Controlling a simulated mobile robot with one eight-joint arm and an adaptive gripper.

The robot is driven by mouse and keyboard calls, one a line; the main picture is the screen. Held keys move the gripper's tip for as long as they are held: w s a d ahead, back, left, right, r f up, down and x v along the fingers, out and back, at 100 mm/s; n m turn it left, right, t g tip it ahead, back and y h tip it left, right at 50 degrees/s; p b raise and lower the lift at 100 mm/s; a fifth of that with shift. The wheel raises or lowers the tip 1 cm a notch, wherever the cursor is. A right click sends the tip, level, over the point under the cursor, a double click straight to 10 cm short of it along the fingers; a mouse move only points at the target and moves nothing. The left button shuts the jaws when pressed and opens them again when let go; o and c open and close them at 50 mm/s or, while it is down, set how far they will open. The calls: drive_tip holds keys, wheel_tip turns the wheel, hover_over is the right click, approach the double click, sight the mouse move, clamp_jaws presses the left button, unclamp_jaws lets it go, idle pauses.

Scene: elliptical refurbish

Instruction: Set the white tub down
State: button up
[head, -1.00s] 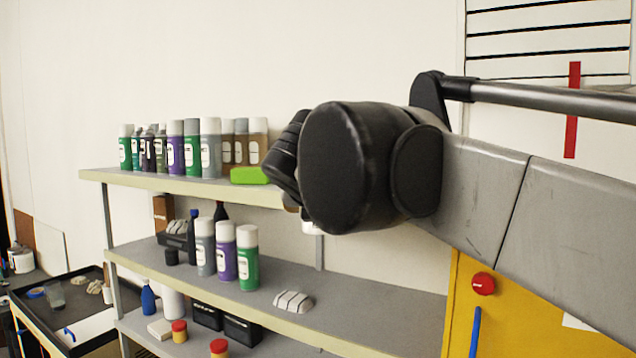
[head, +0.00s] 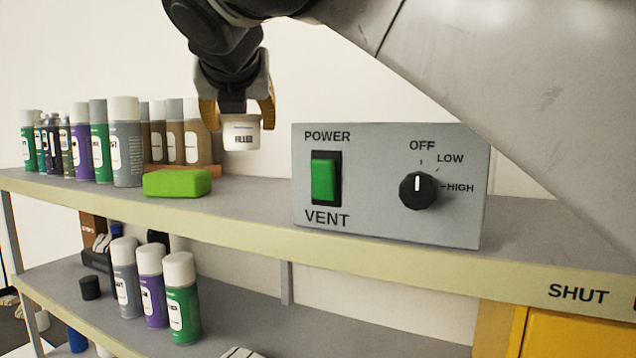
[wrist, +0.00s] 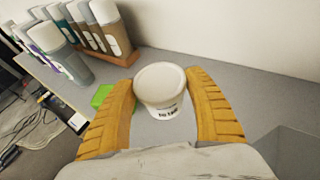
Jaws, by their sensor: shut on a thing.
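The white tub (head: 242,135) with a dark printed label hangs upright between the yellow fingers of my gripper (head: 238,108). In the head view it is above the upper shelf (head: 250,207), behind and right of the green block and left of the grey vent box. In the wrist view the tub (wrist: 160,88) shows its round lid between the two ribbed fingers of my gripper (wrist: 162,100). The gripper is shut on the tub. Whether the tub's base touches the shelf is hard to tell in the wrist view; in the head view it looks raised.
A green block (head: 178,182) lies near the shelf's front edge. Several spray cans (head: 125,140) stand on the left. The vent control box (head: 390,185) stands on the right. Shelf surface between block and box is bare. More cans (head: 182,297) stand on the lower shelf.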

sight(240, 142)
drive_tip(key=f, duration=0.1)
drive_tip(key=s+f, duration=0.1)
drive_tip(key=f, duration=0.2)
drive_tip(key=shift+s+d, duration=0.1)
drive_tip(key=shift+s, duration=0.15)
drive_tip(key=f, duration=0.4)
drive_tip(key=shift+w+f, duration=0.25)
drive_tip(key=shift+w, duration=0.05)
drive_tip(key=shift+s, duration=0.15)
drive_tip(key=shift+f, duration=0.15)
drive_tip(key=o, duration=1.4)
drive_tip(key=shift+r, duration=0.2)
